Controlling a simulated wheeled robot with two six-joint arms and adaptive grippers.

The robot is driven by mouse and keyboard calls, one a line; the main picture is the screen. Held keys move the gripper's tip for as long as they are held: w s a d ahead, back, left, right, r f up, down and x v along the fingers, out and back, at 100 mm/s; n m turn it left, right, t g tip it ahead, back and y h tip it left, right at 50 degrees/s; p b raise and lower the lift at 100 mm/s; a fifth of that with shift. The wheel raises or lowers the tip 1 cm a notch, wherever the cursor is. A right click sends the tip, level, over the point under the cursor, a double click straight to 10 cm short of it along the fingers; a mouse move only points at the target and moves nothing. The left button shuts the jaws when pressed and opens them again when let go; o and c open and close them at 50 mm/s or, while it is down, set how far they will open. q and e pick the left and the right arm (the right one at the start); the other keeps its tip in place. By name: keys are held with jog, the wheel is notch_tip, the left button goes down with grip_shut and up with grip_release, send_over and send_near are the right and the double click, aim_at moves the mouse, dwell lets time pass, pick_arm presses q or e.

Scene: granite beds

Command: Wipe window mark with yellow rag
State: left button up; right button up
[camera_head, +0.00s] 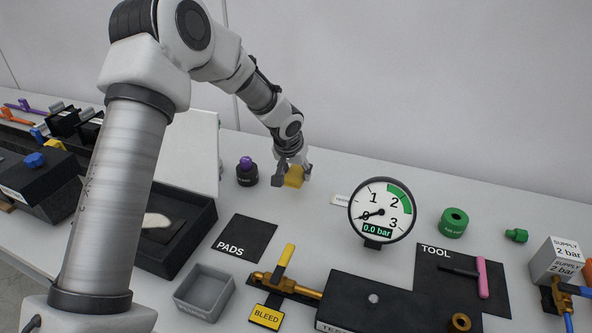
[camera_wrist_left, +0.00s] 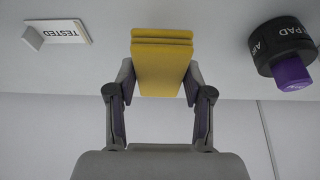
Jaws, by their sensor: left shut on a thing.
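My left gripper (camera_head: 292,170) is shut on a yellow folded rag (camera_head: 294,178), held near the back of the grey bench. In the left wrist view the rag (camera_wrist_left: 162,62) shows as a stack of folded layers between the two fingers. A small pale spot (camera_head: 374,298) shows on top of a dark box (camera_head: 350,315) at the front; I cannot tell for sure whether it is the window mark. The rag is well apart from this box, farther back and to its left. My right gripper is not in view.
A round gauge (camera_head: 382,212) stands right of my left gripper. A black holder with a purple knob (camera_head: 246,172) is to its left. A yellow-handled valve (camera_head: 284,262), a grey bin (camera_head: 204,291) and a PADS mat (camera_head: 243,239) lie in front. The bench right around the rag is clear.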

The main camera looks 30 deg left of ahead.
aim_at(296, 194)
pick_arm(q)
jog(key=o, duration=1.1)
jog(key=shift+f+b, duration=2.3)
jog(key=shift+f, duration=0.25)
jog(key=shift+s, duration=0.1)
